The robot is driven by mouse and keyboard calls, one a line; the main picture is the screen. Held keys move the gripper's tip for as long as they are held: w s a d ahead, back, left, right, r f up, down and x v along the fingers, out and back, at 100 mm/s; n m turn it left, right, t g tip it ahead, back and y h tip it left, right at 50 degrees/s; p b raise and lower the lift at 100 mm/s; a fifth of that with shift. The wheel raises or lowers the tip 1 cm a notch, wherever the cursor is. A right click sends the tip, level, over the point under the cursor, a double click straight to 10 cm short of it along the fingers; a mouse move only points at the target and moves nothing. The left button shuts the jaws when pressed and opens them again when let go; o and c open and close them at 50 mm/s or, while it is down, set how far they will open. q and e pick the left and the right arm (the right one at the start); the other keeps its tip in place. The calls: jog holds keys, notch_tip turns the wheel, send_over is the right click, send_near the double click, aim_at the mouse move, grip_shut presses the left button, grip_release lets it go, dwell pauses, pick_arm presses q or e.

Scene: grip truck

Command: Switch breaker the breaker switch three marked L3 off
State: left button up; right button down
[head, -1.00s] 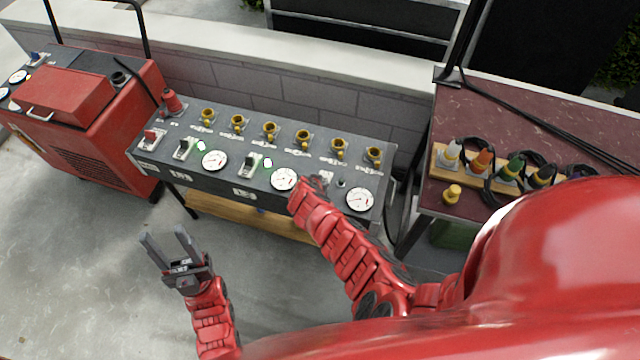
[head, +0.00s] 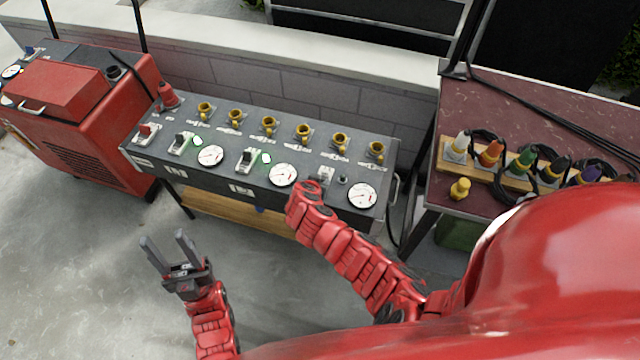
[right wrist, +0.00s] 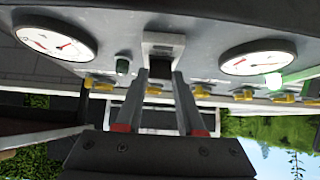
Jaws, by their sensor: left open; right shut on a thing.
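The L3 breaker switch (head: 326,174) is the third along the grey panel (head: 222,178), at the right between two gauges. Its label is hidden behind my right arm. In the right wrist view its light plate (right wrist: 163,44) sits at the fingertips, with the dark lever between them. My right gripper (right wrist: 161,80) is shut on that lever; its fingers are mostly hidden in the head view. The lamp (head: 342,180) beside this switch is dark; it also looks unlit in the wrist view (right wrist: 123,65). My left gripper (head: 166,245) is open and empty above the floor.
Two more black switches (head: 180,143) (head: 247,160) have lit green lamps. A red switch (head: 146,131) is at the panel's left end. Yellow sockets (head: 269,125) line the back. A red generator (head: 90,125) stands left, a table with coloured plugs (head: 490,152) right.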

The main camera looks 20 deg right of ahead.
jog(key=shift+s+a+f+t+h+b, duration=0.15)
jog(key=shift+f+t+h+b, duration=0.2)
jog(key=shift+b, duration=2.1)
jog(key=shift+s+f+t+h+b, duration=0.15)
jog(key=shift+f+t+b, duration=0.25)
jog(key=shift+b, duration=2)
jog(key=shift+r+b, duration=0.35)
jog(key=shift+b, duration=0.4)
jog(key=shift+r, duration=0.1)
jog(key=c, duration=0.5)
grip_release()
jog(key=shift+s+a, duration=0.1)
jog(key=shift+p+v, duration=1)
jog(key=shift+v, duration=7.6)
